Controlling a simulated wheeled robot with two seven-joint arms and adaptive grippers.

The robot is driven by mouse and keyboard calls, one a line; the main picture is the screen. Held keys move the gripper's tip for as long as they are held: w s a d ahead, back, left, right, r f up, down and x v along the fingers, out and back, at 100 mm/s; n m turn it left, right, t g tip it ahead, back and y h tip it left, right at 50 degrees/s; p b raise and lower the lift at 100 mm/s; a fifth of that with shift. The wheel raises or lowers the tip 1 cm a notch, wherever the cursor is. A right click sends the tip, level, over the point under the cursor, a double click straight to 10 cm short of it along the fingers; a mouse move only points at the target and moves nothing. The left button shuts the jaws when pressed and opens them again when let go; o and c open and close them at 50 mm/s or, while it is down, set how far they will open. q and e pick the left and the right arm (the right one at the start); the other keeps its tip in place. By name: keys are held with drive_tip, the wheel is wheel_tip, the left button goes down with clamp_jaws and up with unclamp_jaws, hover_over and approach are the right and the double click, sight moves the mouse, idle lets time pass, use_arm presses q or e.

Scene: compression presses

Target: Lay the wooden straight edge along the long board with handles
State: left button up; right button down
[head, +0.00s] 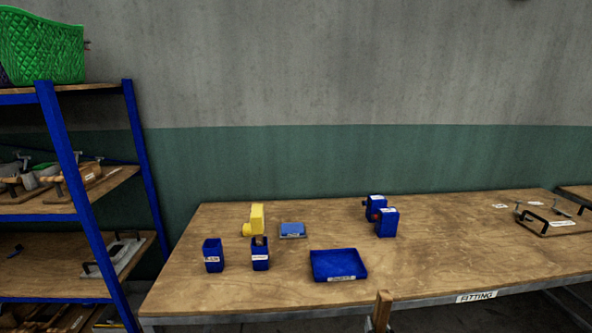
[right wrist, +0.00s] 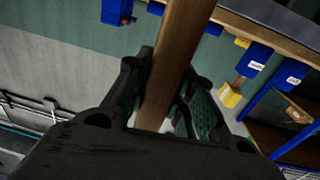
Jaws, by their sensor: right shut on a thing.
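The wooden straight edge (right wrist: 176,45) is a brown bar running up through the right wrist view. My right gripper (right wrist: 163,85) is shut on it, one dark finger on each side. In the head view only a short piece of the straight edge (head: 383,306) shows at the bottom, in front of the table's front edge, with a dark bit of my right gripper (head: 370,325) beside it. A wooden board with black handles (head: 545,229) and a white label lies at the table's right end. Its full length is hard to judge. My left gripper is not in view.
The table (head: 430,265) carries a blue tray (head: 338,278), two blue bins (head: 213,255), a yellow item (head: 257,214), a small blue block (head: 292,229) and blue boxes (head: 387,223). The table between boxes and board is clear. A blue-framed shelf (head: 66,175) stands left.

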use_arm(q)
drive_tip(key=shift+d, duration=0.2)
use_arm(e)
drive_tip(key=shift+s+f, duration=1)
drive_tip(key=shift+f, duration=0.15)
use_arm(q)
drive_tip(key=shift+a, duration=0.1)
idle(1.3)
